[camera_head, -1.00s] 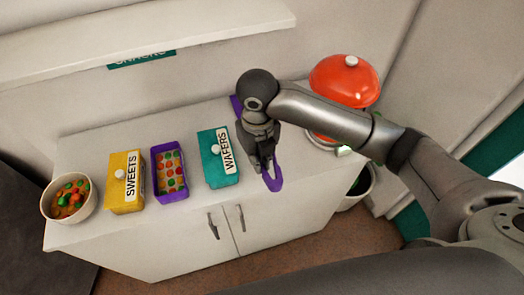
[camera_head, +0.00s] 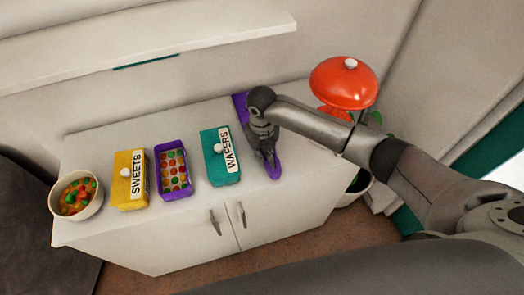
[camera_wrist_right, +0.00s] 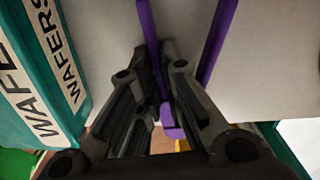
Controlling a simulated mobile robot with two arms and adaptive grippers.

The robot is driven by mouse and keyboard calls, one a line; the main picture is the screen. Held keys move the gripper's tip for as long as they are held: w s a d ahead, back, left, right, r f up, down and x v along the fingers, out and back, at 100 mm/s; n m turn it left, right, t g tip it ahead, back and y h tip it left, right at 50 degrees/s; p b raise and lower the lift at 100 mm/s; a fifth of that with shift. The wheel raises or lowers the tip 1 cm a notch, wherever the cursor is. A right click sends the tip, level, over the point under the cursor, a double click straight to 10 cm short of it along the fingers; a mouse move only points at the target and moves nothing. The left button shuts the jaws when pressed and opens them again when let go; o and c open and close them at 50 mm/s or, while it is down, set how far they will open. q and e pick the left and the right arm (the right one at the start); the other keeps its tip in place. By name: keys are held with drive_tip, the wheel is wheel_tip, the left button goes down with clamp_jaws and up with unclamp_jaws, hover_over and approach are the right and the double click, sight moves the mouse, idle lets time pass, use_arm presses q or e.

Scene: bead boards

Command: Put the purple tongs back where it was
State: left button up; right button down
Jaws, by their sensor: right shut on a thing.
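The purple tongs (camera_head: 275,172) show at the right part of the white cabinet top, just right of the teal WAFERS box (camera_head: 213,171). My right gripper (camera_head: 268,160) points down over them and is shut on them, hiding their middle. Whether the tongs touch the top is unclear. My left gripper is out of view.
Left of the teal box stand an open purple box of beads (camera_head: 159,185), a yellow SWEETS box (camera_head: 121,193) and a bowl of beads (camera_head: 95,207). A red dome (camera_head: 338,85) is at the back right. The cabinet's front edge (camera_head: 200,207) is close to the boxes.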

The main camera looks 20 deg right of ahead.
drive_tip(key=c, duration=2)
unclamp_jaws()
drive_tip(key=shift+f, duration=0.15)
drive_tip(key=shift+c, duration=0.2)
drive_tip(key=o, duration=0.4)
drive_tip(key=shift+o, duration=0.2)
wheel_tip(320, 180, up, 12)
drive_tip(key=b, duration=0.2)
drive_tip(key=shift+r, duration=0.2)
